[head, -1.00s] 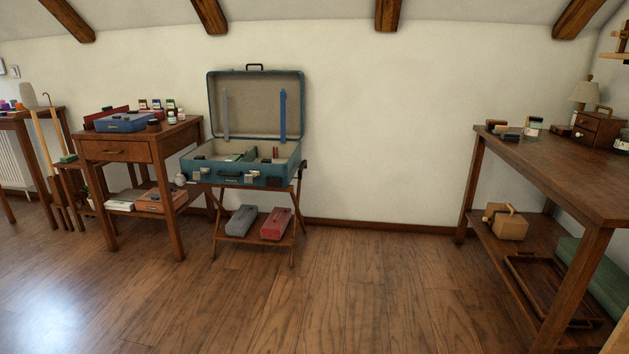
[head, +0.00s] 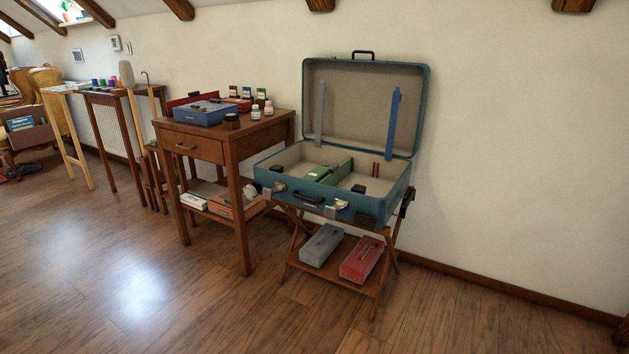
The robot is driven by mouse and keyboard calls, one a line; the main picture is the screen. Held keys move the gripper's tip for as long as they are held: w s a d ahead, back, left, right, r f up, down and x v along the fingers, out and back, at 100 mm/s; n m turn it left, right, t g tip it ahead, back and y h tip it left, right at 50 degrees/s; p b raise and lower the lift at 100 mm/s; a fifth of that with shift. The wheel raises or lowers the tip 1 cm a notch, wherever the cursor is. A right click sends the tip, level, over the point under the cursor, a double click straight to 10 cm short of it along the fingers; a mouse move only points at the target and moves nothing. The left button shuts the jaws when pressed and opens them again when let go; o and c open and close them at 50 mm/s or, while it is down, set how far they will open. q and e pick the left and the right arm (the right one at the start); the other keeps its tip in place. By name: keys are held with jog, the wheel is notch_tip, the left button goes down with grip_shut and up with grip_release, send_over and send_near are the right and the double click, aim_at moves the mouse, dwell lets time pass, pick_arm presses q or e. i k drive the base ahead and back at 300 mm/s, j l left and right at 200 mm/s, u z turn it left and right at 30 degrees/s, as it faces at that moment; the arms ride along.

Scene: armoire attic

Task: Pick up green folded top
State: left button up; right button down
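An open teal suitcase (head: 340,208) stands on a wooden folding rack, its lid raised against the wall. Inside it, near the middle, is a green piece (head: 334,171) with a flat part and a raised edge. It is too small to tell whether this is the folded top. Small dark items lie around it in the case, and the front wall hides part of the floor of the case. Neither of my grippers is in view.
A wooden side table (head: 228,148) with a blue box (head: 205,113), jars and bottles stands close left of the suitcase. A grey box (head: 321,245) and a red box (head: 361,259) lie on the rack's lower shelf. The floor (head: 190,310) in front is clear.

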aim_at(317, 174)
jog(key=i+j+z, duration=0.2)
jog(key=i+j, duration=0.65)
jog(key=i, duration=0.1)
